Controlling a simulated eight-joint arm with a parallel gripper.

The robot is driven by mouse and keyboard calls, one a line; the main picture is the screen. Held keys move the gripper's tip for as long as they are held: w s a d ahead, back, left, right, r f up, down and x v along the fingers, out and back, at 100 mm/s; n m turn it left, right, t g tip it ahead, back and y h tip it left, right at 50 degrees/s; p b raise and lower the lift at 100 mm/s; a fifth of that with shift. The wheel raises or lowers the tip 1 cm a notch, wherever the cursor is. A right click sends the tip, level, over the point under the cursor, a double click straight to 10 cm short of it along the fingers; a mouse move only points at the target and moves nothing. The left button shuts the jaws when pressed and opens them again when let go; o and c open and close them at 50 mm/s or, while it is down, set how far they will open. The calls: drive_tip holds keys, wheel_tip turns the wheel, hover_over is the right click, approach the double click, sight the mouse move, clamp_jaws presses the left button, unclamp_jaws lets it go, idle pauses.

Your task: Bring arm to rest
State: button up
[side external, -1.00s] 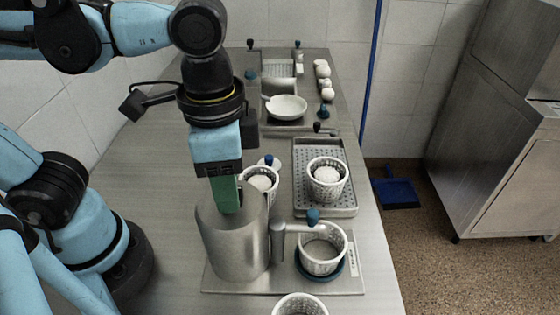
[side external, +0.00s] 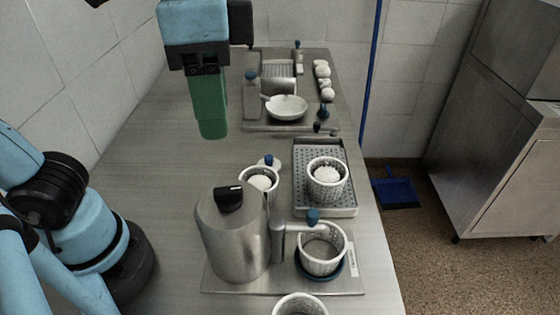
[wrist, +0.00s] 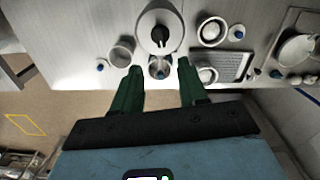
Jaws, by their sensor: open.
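My gripper (side external: 212,128) has green fingers and hangs empty above the bench, behind the steel pot in the side external view. In the wrist view my gripper (wrist: 160,80) shows its two green fingers spread apart with nothing between them. The steel pot (side external: 232,240) stands upright at the front with a lid and black knob on it. It also shows in the wrist view (wrist: 148,27). My gripper is clear of the pot and touches nothing.
White perforated baskets stand beside the pot (side external: 320,262), behind it (side external: 262,190) and on a perforated tray (side external: 350,205). Another basket (side external: 298,304) is at the front edge. A white bowl (side external: 287,108) and several white round pieces (side external: 328,95) are at the back. Bare bench lies at left.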

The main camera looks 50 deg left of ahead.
drive_tip(key=w+a+f+n+t, duration=0.7)
drive_tip(key=w+a+f, duration=0.3)
drive_tip(key=a+f, duration=0.4)
drive_tip(key=shift+w+a+f, duration=0.15)
drive_tip(key=shift+a+f, duration=0.15)
drive_tip(key=shift+f, duration=0.5)
drive_tip(key=shift+d, duration=0.1)
drive_tip(key=m+g, duration=0.7)
approach(227, 189)
wheel_tip(227, 189, down, 9)
drive_tip(key=shift+r, duration=0.2)
